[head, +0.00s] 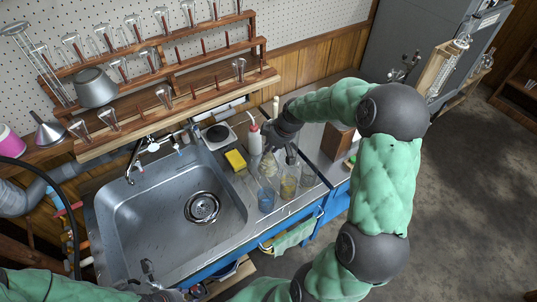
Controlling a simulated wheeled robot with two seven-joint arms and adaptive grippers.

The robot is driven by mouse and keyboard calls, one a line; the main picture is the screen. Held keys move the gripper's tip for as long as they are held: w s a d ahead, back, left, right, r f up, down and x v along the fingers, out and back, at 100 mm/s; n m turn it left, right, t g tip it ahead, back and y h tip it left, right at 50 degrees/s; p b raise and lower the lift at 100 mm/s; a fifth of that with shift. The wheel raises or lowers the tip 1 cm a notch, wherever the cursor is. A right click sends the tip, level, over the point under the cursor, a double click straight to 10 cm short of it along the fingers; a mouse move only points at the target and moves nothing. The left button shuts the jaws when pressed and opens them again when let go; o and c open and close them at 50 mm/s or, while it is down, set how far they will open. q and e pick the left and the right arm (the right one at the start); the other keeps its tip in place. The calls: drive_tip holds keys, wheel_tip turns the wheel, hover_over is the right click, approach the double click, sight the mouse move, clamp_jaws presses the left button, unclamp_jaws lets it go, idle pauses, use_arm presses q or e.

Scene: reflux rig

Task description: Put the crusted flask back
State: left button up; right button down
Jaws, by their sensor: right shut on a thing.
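My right gripper (283,152) is at the counter right of the sink, pointing down among the glassware. It is shut on a glass vessel, which seems to be the flask with yellow-brown residue low inside (288,187). The fingers partly hide its neck, and I cannot tell whether its base touches the counter. A pale, cloudy glass flask (268,166) is close beside it on the left. My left gripper (149,270) shows small at the sink's front edge; its fingers are too unclear to read.
A beaker of blue liquid (266,201) stands near the counter's front edge. The steel sink (165,225) is empty. A tiered wooden rack (190,98) holds several inverted flasks.

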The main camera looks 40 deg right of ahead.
drive_tip(key=w+f, duration=0.1)
drive_tip(key=w+d+f, duration=0.1)
drive_tip(key=f, duration=0.1)
drive_tip(key=w+d+f+b, duration=0.1)
drive_tip(key=f, duration=0.1)
drive_tip(key=shift+w, duration=0.15)
drive_tip(key=shift+w+f+b, duration=0.1)
drive_tip(key=shift+f+b, duration=0.5)
drive_tip(key=shift+f, duration=0.95)
drive_tip(key=shift+f, duration=0.2)
drive_tip(key=c, duration=1)
unclamp_jaws()
drive_tip(key=shift+r, duration=0.15)
drive_tip(key=p+v, duration=0.2)
drive_tip(key=v, duration=1)
drive_tip(key=shift+p, duration=0.3)
